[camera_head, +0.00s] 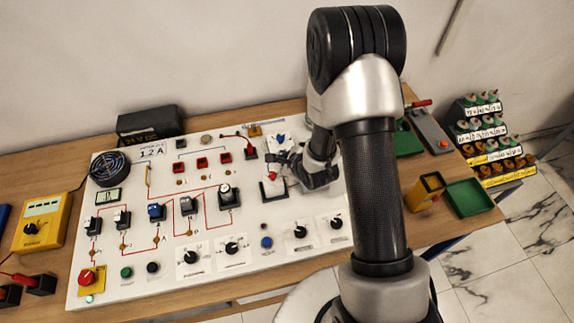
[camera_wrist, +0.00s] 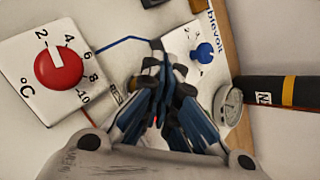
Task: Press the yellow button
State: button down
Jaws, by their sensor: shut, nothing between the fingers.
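The white control panel (camera_head: 108,292) lies on the wooden bench in the head view. A small round dull yellow-brown piece (camera_head: 207,139) sits near its top edge; I cannot tell for sure that it is the yellow button. My gripper (camera_head: 273,160) is over the right part of the panel, to the right of that piece and apart from it. In the wrist view my gripper (camera_wrist: 162,62) is shut and empty, between a red °C knob (camera_wrist: 59,66) and a blue knob (camera_wrist: 205,53). No clearly yellow button shows in the wrist view. My arm hides part of the panel's right side.
Red switches (camera_head: 202,162), a red stop button on a yellow base (camera_head: 86,279) and several black knobs stand on the panel. A round gauge (camera_wrist: 228,105) is close to my fingers. A yellow meter (camera_head: 40,222) and green tray (camera_head: 469,198) stand beside the panel.

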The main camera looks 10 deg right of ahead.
jog(key=shift+f+b, duration=0.55)
jog(key=shift+f, duration=0.2)
dwell(0.6)
dwell(0.3)
jog(key=shift+r+p, duration=0.8)
jog(key=shift+r, duration=0.15)
notch_tip(320, 180, up, 5)
jog(key=p, duration=0.4)
dwell(0.6)
